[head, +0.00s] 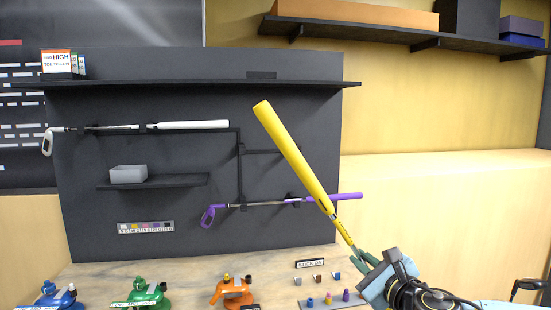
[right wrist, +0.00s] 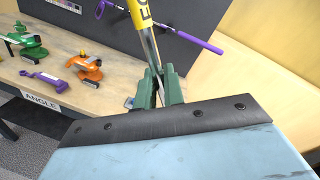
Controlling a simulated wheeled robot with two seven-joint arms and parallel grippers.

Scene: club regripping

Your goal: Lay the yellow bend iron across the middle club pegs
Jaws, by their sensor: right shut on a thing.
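The yellow bend iron (head: 290,155) is tilted in the air in front of the dark board, its thick yellow grip up and to the left. My right gripper (head: 365,260) is shut on its thin shaft, below the grip. The right wrist view shows the shaft (right wrist: 150,45) running down between the green fingers (right wrist: 163,88); its head end cannot be made out. A dark bar (head: 268,151) at mid height on the board, seemingly the middle pegs, carries no club and lies partly behind the yellow grip. My left gripper is not in view.
A white club (head: 188,126) lies across the upper left pegs. A purple club (head: 260,203) lies lower, passing behind the yellow iron. A small shelf holds a grey box (head: 128,174). Blue, green and orange (head: 233,290) devices stand on the bench below.

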